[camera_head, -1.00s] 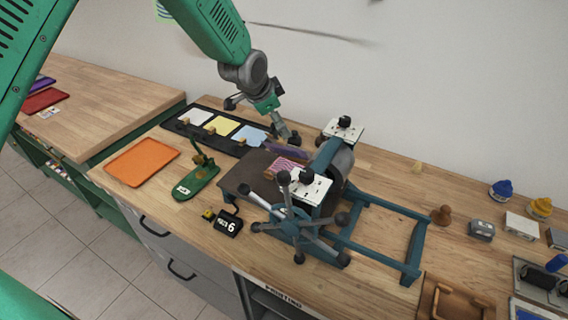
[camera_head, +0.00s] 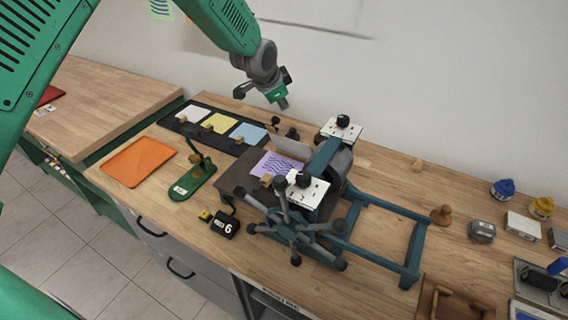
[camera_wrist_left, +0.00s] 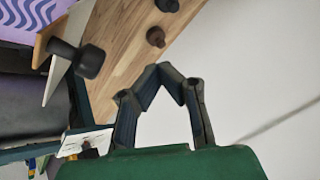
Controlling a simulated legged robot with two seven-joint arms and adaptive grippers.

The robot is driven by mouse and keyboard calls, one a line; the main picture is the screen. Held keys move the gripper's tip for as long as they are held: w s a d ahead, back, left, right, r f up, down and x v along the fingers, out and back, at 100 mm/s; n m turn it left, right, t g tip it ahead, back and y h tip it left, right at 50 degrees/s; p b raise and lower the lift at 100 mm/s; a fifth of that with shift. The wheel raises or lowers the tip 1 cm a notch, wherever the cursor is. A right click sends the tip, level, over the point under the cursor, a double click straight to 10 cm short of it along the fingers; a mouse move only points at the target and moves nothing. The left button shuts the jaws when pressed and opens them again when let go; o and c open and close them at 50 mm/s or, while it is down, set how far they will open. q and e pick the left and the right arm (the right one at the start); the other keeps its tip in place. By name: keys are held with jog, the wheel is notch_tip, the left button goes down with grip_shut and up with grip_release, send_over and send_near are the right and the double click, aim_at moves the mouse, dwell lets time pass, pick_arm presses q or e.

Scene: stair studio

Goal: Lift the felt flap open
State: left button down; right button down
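The felt flap (camera_head: 292,149) is a grey panel standing tilted up at the back of the press bed (camera_head: 232,180). It shows edge-on as a pale panel (camera_wrist_left: 57,68) in the left wrist view. A purple wavy print (camera_head: 278,166) lies uncovered in front of it. A dark knob (camera_wrist_left: 88,62) is beside the panel in the wrist view; I cannot tell if it is attached. My left gripper (camera_head: 283,103) is above and behind the flap, apart from it. Its fingers (camera_wrist_left: 158,70) converge and look shut, holding nothing. My right gripper is not in view.
The blue press frame (camera_head: 385,262) and its spoked wheel (camera_head: 297,232) stand right and in front of the bed. A black tray (camera_head: 183,125) of coloured sheets, an orange tray (camera_head: 138,162) and a green stand (camera_head: 193,184) are left. Bare wood lies behind the press.

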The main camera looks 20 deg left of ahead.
pick_arm(q)
jog(key=shift+w+d+r, duration=0.1)
jog(key=shift+w+r, duration=0.1)
jog(key=shift+w, duration=0.35)
jog(key=shift+w+d+r, duration=0.1)
jog(key=shift+w+r, duration=0.05)
jog(key=shift+w, duration=0.35)
jog(key=c, duration=0.9)
grip_release()
jog(key=shift+a, duration=0.1)
